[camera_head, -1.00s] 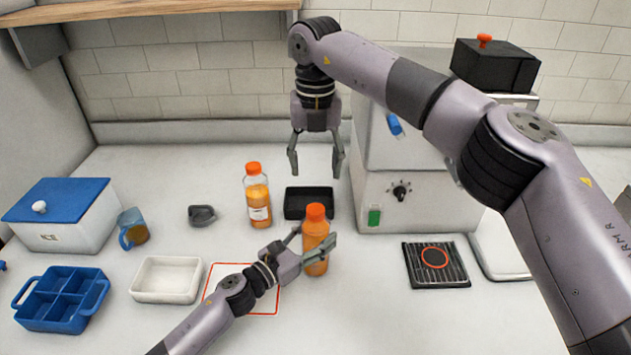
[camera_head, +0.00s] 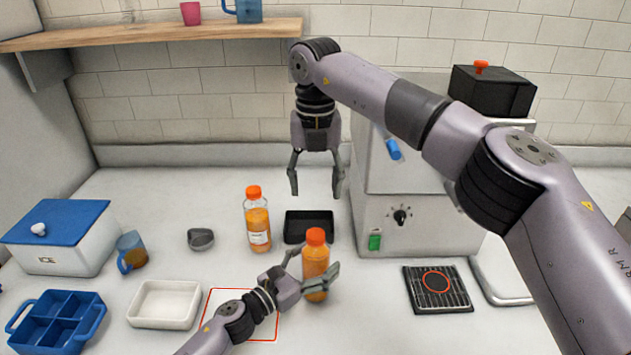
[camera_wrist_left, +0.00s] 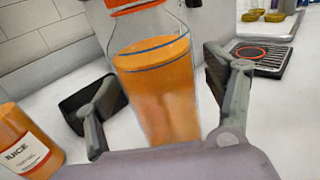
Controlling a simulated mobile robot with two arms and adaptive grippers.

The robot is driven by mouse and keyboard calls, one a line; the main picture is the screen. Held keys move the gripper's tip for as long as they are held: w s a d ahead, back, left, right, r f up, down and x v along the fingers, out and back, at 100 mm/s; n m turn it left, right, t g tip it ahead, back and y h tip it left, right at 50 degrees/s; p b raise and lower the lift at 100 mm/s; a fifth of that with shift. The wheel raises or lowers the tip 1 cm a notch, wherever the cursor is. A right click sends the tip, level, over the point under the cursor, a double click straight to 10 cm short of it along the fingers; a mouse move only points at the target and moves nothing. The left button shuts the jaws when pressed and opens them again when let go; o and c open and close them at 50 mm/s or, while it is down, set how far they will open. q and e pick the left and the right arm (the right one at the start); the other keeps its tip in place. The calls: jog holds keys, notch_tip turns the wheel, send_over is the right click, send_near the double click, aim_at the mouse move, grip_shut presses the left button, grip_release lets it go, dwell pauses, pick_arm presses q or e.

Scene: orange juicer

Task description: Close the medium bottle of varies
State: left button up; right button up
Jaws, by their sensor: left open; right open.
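An orange-capped bottle of orange juice (camera_head: 315,282) stands upright at the middle of the counter. My left gripper (camera_head: 314,262) is open, with its fingers on either side of this bottle; contact cannot be told. The left wrist view shows the bottle (camera_wrist_left: 168,100) between the spread fingers, its cap (camera_wrist_left: 135,5) cut off at the top. A second orange-capped bottle (camera_head: 257,222) with a white label stands farther back to the left. My right gripper (camera_head: 315,190) is open and empty, hanging above the black tray.
The black tray (camera_head: 290,232) lies behind the near bottle. A grey juicer machine (camera_head: 440,215) stands to the right, with a black grill plate (camera_head: 437,304) in front. A white tray (camera_head: 165,322), blue divided tray (camera_head: 92,322), mug (camera_head: 131,250) and ice box (camera_head: 60,262) are at left.

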pick_arm(q)
jog(key=v, duration=1.2)
